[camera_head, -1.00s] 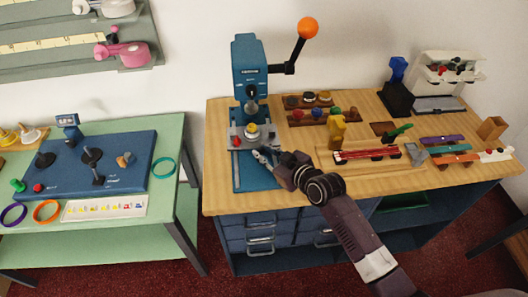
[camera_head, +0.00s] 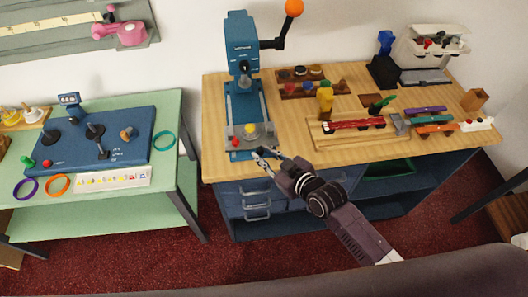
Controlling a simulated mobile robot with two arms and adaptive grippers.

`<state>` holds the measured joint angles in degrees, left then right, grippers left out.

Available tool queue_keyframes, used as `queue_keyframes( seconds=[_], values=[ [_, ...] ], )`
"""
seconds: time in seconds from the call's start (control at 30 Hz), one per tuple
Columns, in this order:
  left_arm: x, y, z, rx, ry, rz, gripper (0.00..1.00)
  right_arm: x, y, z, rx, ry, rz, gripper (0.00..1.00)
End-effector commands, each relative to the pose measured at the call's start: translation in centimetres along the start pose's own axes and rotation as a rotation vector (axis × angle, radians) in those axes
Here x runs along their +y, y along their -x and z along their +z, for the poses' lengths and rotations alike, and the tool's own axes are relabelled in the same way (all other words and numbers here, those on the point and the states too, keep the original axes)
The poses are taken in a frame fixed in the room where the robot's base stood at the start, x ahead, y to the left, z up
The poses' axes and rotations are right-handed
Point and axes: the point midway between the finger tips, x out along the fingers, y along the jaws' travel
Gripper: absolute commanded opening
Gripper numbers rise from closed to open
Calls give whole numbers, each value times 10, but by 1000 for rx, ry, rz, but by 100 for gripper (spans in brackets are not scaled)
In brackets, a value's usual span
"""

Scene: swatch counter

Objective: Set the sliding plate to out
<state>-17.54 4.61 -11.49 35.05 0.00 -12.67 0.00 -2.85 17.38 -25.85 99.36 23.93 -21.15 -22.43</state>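The blue press (camera_head: 240,42) stands on the wooden counter, with a lever ending in an orange ball. Its grey sliding plate (camera_head: 240,139) sits at the front end of the blue base (camera_head: 244,100), well forward of the ram. A red knob (camera_head: 235,142) and a small yellowish piece (camera_head: 251,129) are on the plate. My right gripper (camera_head: 262,153) is just at the plate's front right corner, its fingers apart with nothing seen between them. I cannot tell whether a finger touches the plate. My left gripper is out of view.
A wooden rack of stamps (camera_head: 310,88) and a tray with a red strip (camera_head: 352,138) are right of the press. A green table (camera_head: 180,175) with a blue board (camera_head: 128,150) stands at the left, across a gap. Drawers (camera_head: 232,203) are below the counter.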

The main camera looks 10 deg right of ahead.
Motion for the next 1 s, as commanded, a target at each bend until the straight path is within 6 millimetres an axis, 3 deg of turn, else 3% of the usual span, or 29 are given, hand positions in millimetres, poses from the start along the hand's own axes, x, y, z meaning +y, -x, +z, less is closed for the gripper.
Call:
queue_keyframes(
  seconds=[0.1,0.2,0.33,0.43,0.57,1.0],
  values=[
    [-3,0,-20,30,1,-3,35,-5,0,5,-11,-4,-9,25],
    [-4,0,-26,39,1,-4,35,-4,0,4,-9,-3,-7,25],
    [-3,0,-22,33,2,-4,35,-3,0,3,-6,-2,-5,25],
    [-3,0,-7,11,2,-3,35,-2,0,2,-5,-2,-4,25],
    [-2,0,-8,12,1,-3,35,-2,8,3,-6,-1,-3,25],
    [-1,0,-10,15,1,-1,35,-3,87,4,-9,-2,-6,25]
  ],
)
